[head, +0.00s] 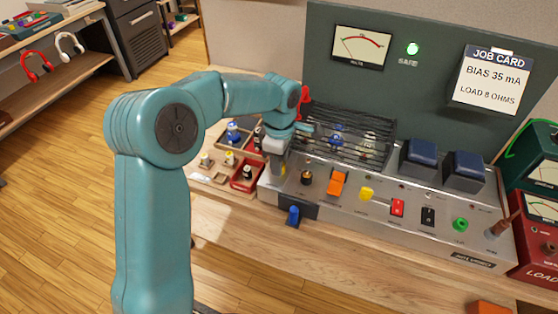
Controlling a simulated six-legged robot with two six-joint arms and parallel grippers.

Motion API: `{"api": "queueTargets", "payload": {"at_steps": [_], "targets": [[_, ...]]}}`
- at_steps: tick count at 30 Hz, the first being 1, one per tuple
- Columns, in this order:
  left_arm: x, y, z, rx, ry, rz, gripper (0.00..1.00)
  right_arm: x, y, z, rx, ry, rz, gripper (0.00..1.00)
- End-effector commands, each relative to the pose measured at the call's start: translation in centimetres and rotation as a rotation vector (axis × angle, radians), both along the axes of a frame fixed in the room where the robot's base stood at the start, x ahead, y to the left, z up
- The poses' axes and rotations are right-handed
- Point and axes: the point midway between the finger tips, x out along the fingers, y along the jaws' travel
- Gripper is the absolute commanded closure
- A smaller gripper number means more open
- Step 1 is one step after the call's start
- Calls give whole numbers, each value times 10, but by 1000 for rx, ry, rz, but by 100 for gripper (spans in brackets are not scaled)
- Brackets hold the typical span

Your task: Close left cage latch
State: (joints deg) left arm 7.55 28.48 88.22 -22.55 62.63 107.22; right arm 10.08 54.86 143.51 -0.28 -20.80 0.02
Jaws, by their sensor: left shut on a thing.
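The dark wire cage (352,121) sits on the left part of the amplifier's metal top, with blue-based tubes under its bars. A red upright piece (304,97) stands at the cage's left end, partly behind my left wrist; I cannot tell for sure that it is the left cage latch. My left gripper (280,160) points down at the amplifier's left end, beside the cage. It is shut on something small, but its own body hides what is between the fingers. My right gripper is not in view.
The amplifier front (400,222) carries coloured switches and knobs. Two blue-topped transformers (422,153) stand right of the cage. A red tray (247,176) with small parts lies to the left. A red meter box (541,250) is at the right. The bench front is mostly clear.

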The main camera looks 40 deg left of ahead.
Motion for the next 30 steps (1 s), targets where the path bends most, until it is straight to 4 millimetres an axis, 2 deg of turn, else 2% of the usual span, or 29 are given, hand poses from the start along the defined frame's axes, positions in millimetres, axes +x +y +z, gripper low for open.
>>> {"api": "queueTargets", "payload": {"at_steps": [4, 5, 6, 7, 15, 19, 23, 30], "targets": [[3, -1, 4, -2, -14, 2, 99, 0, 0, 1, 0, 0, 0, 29], [3, -1, 4, -1, -15, 2, 62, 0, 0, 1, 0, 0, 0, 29], [3, -1, 4, -2, -14, 2, 49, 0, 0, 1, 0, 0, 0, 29], [3, -1, 4, -2, -13, 2, 45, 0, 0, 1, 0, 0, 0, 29], [1, 0, 2, 0, -6, 1, 45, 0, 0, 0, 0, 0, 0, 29], [2, 0, 13, 0, -8, 1, 45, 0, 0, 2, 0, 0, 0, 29], [2, 0, 40, 1, -11, 1, 45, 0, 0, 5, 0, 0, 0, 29], [2, 0, 106, -1, -13, 1, 45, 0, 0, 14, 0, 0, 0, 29]]}}
